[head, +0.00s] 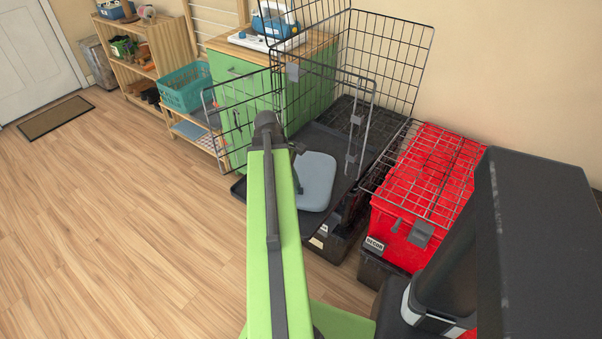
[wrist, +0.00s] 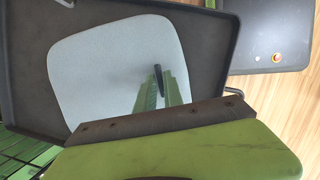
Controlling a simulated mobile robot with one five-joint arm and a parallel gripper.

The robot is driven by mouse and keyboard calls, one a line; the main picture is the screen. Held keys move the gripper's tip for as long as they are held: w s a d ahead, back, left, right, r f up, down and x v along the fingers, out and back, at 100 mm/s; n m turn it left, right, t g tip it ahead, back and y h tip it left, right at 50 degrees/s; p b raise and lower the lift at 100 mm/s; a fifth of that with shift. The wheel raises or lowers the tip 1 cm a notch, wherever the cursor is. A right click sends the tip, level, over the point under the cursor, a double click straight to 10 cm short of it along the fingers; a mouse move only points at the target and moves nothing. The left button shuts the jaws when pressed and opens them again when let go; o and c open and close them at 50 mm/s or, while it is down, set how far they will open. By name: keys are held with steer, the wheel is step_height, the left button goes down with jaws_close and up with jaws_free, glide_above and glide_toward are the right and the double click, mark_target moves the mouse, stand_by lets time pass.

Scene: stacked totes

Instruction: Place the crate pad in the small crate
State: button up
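The crate pad (head: 316,184) is a light grey-blue slab with rounded corners. It appears to lie over the dark tray (head: 342,150) of the wire crate (head: 388,62). In the wrist view the pad (wrist: 110,58) shows inside the tray's raised rim (wrist: 228,45). My gripper (wrist: 160,85) is over the pad, with a green finger and dark tip visible and a faint shadow beside it. Contact with the pad is unclear. In the head view my arm hides the left part of the tray. The second fingertip is not distinguishable.
A red tote (head: 405,252) stands right of the crate, with a wire panel (head: 432,170) across it. Black totes (head: 338,240) are beneath the tray. A green cabinet (head: 238,95) and a teal basket (head: 185,88) stand behind left. The wooden floor at left is clear.

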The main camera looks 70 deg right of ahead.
steer(key=shift+o, duration=1.4)
steer(key=shift+r, duration=0.1)
steer(key=p+v, duration=1.1)
steer(key=v, duration=0.1)
steer(key=shift+p, duration=0.4)
